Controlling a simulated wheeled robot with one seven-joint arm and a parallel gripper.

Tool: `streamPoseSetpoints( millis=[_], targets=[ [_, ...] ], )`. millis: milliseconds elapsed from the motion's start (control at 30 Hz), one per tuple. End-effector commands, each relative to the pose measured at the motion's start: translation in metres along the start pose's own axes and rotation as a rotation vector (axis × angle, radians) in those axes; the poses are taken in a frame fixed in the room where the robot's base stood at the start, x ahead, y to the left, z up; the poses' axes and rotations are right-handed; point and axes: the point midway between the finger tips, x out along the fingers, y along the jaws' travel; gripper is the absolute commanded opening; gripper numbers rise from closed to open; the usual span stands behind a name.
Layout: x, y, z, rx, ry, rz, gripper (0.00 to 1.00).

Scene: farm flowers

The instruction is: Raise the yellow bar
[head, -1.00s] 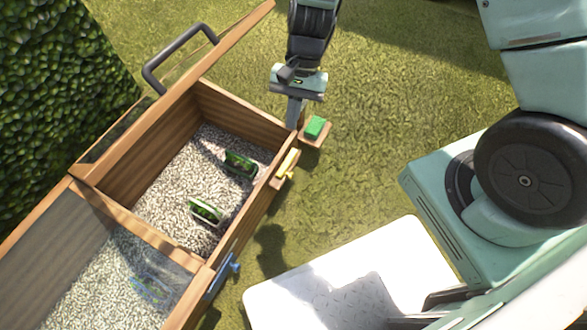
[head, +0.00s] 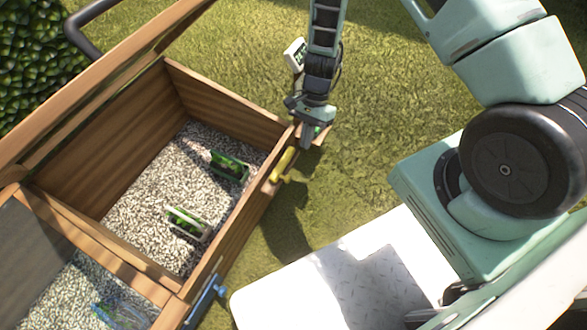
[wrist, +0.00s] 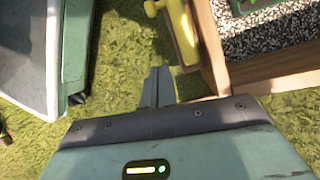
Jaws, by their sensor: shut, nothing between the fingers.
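The yellow bar (head: 283,164) is mounted on the outer front wall of the wooden planter box (head: 235,216), near its corner. In the wrist view the yellow bar (wrist: 180,30) runs up and down at the top, with a knob sticking out to its left. My gripper (head: 306,143) is just above and right of the bar in the head view, near the box corner. In the wrist view my gripper (wrist: 158,75) points toward the bar, its fingers together and empty. The fingertips appear close below the bar's lower end; I cannot tell whether they touch.
A blue handle (head: 207,297) sits further along the same wall. Two green packets (head: 229,167) stand in the gravel. Open grass (head: 400,130) lies right of the box.

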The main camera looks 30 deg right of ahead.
Motion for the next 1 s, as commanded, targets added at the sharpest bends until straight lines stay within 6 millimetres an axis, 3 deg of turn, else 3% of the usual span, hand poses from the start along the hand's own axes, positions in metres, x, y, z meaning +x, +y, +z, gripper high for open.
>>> streamPoseSetpoints(
  millis=[267, 767, 1000],
  targets=[
    [0.010, 0.000, -0.001, -0.001, -0.001, 0.001, 0.00],
    [0.107, 0.000, -0.002, -0.003, -0.001, 0.002, 0.00],
    [0.092, -0.001, 0.027, -0.005, 0.001, 0.000, 0.00]
  ],
)
